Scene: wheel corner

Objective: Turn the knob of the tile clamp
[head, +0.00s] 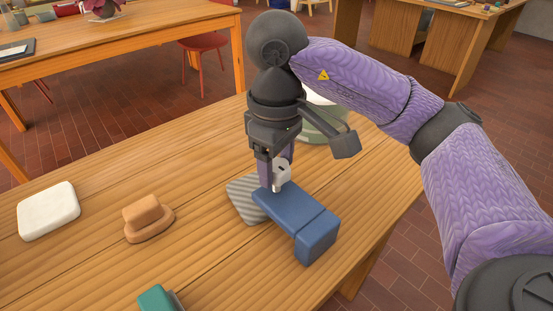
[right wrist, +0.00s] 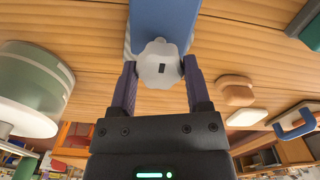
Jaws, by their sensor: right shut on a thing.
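The tile clamp is a blue block-shaped body (head: 300,215) on the wooden table, with a stepped end toward the front. A pale grey lobed knob (head: 283,172) stands at its far end, partly hidden by my gripper. In the right wrist view the knob (right wrist: 158,66) has a small dark slot in its face, with the blue body (right wrist: 163,20) behind it. My right gripper (head: 275,176) points down and is shut on the knob, one finger on each side. A grey striped piece (head: 243,203) lies beside and partly under the blue body. My left gripper is out of view.
A green and white round container (head: 325,122) stands behind my right gripper. A brown stepped block (head: 148,217), a white pad (head: 48,210) and a green object (head: 156,299) lie to the left. The wood between them is clear. The table's right edge is close to the clamp.

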